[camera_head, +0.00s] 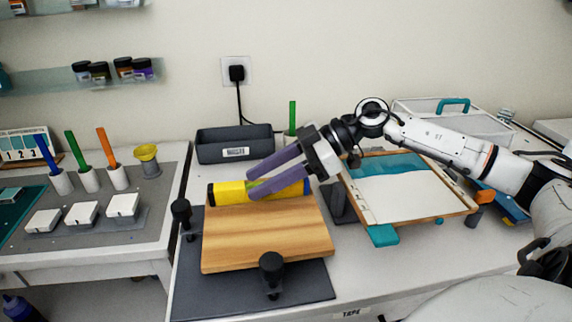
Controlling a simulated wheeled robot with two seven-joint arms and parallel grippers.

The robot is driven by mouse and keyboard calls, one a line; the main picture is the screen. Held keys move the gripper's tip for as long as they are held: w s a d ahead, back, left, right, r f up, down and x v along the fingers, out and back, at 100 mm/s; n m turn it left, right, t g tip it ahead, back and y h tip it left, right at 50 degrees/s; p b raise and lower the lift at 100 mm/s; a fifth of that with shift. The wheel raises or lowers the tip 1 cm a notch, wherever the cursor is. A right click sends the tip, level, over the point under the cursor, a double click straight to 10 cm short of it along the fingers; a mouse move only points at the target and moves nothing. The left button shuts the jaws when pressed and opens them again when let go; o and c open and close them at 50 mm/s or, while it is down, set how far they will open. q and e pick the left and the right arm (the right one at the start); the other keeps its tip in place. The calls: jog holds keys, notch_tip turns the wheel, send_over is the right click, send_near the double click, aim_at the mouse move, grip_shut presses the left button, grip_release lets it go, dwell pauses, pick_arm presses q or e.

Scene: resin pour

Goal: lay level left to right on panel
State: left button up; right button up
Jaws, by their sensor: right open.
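The level (230,193) is a yellow bar with dark ends. It lies left to right along the far edge of the wooden panel (265,237). The panel rests on a dark mat with black clamp knobs around it. My right gripper (250,189) comes in from the right, with its two purple fingers spread open over the middle of the level. The fingers hide part of the level, and I cannot tell whether they touch it. My left gripper is not in view.
A black knob (271,267) stands at the panel's front edge, another (182,212) at its left. A dark waste bin (235,145) sits behind the panel. A framed screen (400,190) is on the right. Cups with coloured sticks stand on the left bench.

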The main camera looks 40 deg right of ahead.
aim_at(262, 181)
jog(key=shift+v, duration=2.05)
jog(key=shift+s+d+r, duration=0.15)
jog(key=shift+s+d, duration=0.1)
jog(key=shift+d, duration=0.05)
jog(key=p+v, duration=0.2)
jog(key=v, duration=0.3)
jog(key=shift+w+r, duration=0.1)
jog(key=shift+w, duration=0.05)
jog(key=shift+s+d+r, duration=0.25)
jog(key=shift+s+d, duration=0.15)
jog(key=shift+d, duration=0.05)
